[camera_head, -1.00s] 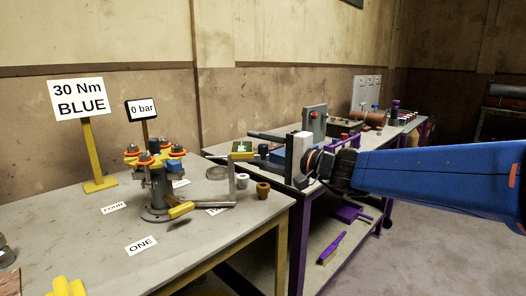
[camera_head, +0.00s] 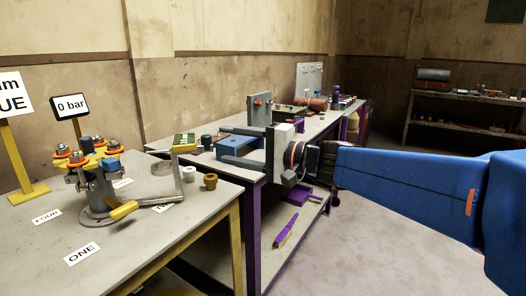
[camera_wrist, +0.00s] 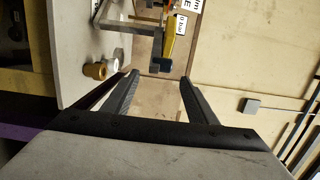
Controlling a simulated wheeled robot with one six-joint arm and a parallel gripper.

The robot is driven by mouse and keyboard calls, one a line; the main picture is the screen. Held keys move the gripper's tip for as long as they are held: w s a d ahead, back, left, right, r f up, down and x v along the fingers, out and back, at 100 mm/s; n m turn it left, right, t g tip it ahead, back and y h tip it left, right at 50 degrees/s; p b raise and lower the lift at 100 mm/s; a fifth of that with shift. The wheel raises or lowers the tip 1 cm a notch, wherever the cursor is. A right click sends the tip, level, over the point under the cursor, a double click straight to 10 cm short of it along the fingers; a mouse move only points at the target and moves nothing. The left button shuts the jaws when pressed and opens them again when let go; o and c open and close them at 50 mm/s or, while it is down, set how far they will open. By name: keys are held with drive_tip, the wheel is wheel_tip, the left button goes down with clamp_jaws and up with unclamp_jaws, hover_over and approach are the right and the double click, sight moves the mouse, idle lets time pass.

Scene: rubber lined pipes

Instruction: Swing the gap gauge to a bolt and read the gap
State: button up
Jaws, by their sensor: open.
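Several bolts with orange rings sit on the stand's yellow top (camera_head: 75,160). My gripper (camera_head: 222,144) is open and empty, to the right of the box and apart from it in the head view. In the wrist view the gripper (camera_wrist: 159,77) points towards the grey bracket (camera_wrist: 113,27) and a yellow part with a dark end (camera_wrist: 170,42).
A white cup (camera_head: 189,174) and a brown cup (camera_head: 210,181) stand right of the gauge. A "0 bar" sign (camera_head: 70,106) stands behind the stand. A purple-framed bench (camera_head: 252,215) with a blue box (camera_head: 240,143) lies beyond my gripper. Floor (camera_head: 350,240) is clear at the right.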

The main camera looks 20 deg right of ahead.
drive_tip(key=v, duration=0.8)
idle(0.4)
drive_tip(key=s+a+f+n+g+h, duration=0.2)
drive_tip(key=s+a+f+g, duration=0.15)
drive_tip(key=f, duration=0.45)
drive_tip(key=s+a+f+n+g+h, duration=0.1)
drive_tip(key=s+a+f+n+g, duration=0.1)
drive_tip(key=s+f+g, duration=0.45)
drive_tip(key=s+d+f+n+t+h, duration=0.1)
drive_tip(key=s+d+f+n+h, duration=0.3)
drive_tip(key=d+f+h, duration=0.4)
wheel_tip(320, 180, down, 3)
drive_tip(key=shift+s+d+r+n+h, duration=0.25)
drive_tip(key=shift+d+n+h, duration=0.15)
drive_tip(key=shift+d+n, duration=0.45)
